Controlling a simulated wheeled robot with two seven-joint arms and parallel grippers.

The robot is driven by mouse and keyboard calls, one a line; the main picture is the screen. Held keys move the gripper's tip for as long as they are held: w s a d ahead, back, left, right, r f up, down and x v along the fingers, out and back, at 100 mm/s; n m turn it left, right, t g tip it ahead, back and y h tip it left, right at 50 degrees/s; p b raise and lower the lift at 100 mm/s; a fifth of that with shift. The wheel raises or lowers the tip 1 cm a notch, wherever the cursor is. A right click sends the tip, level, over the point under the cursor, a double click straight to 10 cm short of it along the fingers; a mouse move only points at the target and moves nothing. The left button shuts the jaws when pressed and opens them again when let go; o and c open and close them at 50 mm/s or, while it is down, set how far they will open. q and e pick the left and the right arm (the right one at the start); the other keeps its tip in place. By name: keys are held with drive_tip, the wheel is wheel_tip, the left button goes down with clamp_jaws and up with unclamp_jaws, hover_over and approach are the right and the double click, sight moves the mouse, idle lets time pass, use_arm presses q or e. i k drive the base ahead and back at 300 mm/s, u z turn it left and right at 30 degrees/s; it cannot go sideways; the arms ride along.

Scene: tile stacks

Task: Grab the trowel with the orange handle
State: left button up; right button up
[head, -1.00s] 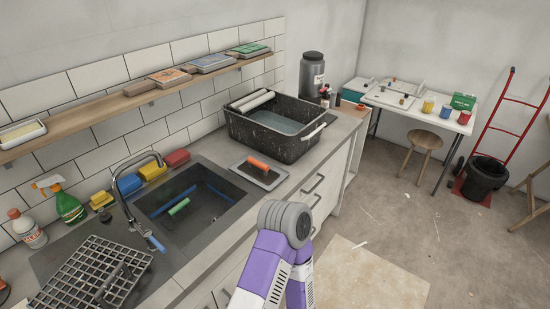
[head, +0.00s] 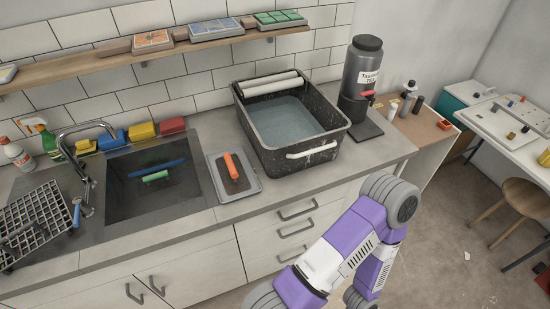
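The trowel with the orange handle (head: 231,166) lies flat on the counter in the head view, between the sink and the black tub. Its grey rectangular plate (head: 245,185) shows around the handle, which points away from me. One of my purple and white arms is at the lower right, in front of the drawers and apart from the trowel. No gripper fingers are visible in this view. Nothing covers the trowel.
The sink (head: 150,205) is left of the trowel and holds a green-handled and a blue item. The black water tub (head: 320,150) stands close on its right. A grey dispenser (head: 361,75) is farther right. The counter front (head: 255,207) is clear.

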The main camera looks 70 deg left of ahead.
sight(231, 168)
drive_tip(key=i, duration=0.45)
drive_tip(key=u, duration=2.95)
